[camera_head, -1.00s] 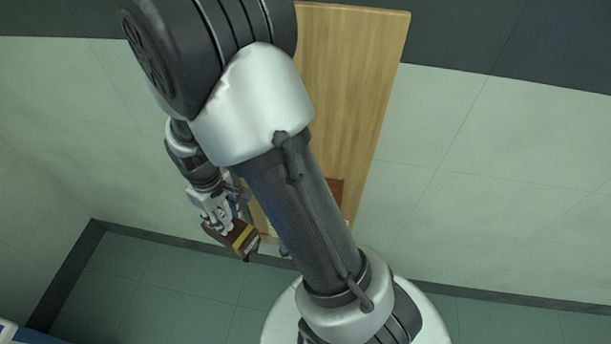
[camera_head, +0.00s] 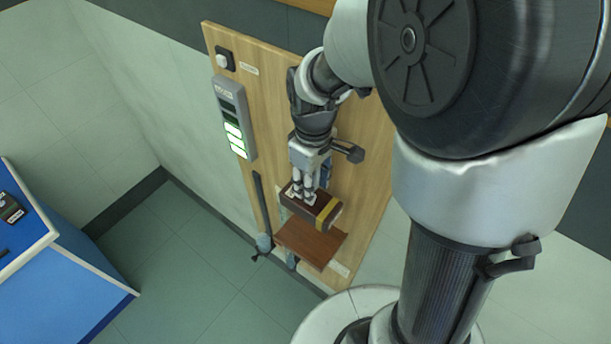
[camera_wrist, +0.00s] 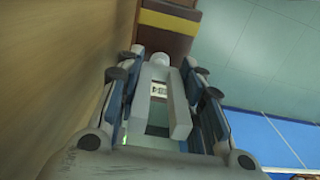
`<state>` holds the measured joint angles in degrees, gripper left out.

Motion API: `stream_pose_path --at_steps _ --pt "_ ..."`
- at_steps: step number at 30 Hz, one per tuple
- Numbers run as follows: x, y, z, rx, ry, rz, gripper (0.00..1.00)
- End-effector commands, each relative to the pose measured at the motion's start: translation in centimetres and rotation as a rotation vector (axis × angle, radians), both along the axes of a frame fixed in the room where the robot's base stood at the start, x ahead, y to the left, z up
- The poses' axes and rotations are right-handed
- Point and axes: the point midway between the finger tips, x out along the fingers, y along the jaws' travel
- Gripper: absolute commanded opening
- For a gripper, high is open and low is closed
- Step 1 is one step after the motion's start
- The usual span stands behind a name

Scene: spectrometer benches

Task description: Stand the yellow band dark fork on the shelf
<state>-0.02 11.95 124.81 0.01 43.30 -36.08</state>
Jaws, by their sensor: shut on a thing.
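The yellow band dark fork shows as a dark brown box-like body (camera_head: 296,203) with a yellow band near its right end. My gripper (camera_head: 303,194) is shut on it from above and holds it close to the wooden wall panel. In the wrist view, the fork's brown body and yellow band (camera_wrist: 166,22) lie beyond my fingertips (camera_wrist: 163,62). The shelf (camera_head: 312,244) is a small reddish-brown board on the panel. The fork appears just above and behind the shelf in the picture; I cannot tell whether they touch. My fingers hide part of the fork.
The wooden panel (camera_head: 375,170) carries a grey unit with lit green-white windows (camera_head: 234,120), a switch (camera_head: 225,60) and a dark vertical rod (camera_head: 262,205) left of the shelf. A blue bench (camera_head: 70,285) stands at lower left. Open floor (camera_head: 190,265) lies between.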

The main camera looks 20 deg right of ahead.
Motion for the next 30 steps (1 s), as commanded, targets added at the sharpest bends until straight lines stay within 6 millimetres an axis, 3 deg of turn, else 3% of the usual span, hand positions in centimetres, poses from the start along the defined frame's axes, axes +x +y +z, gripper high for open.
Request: stream_pose_path --at_steps 3,9,17,24,30 --pt "-0.1 0.0 -3.6 0.000 0.005 -0.001 0.00" --pt "0.0 0.0 -8.3 0.000 0.002 -0.001 0.00" --pt "0.0 0.0 -10.7 0.000 0.000 -0.002 0.00" --pt "0.0 0.0 -14.1 0.000 0.000 -0.002 0.00" --pt "0.1 0.0 -14.6 0.000 -0.002 -0.002 0.00"
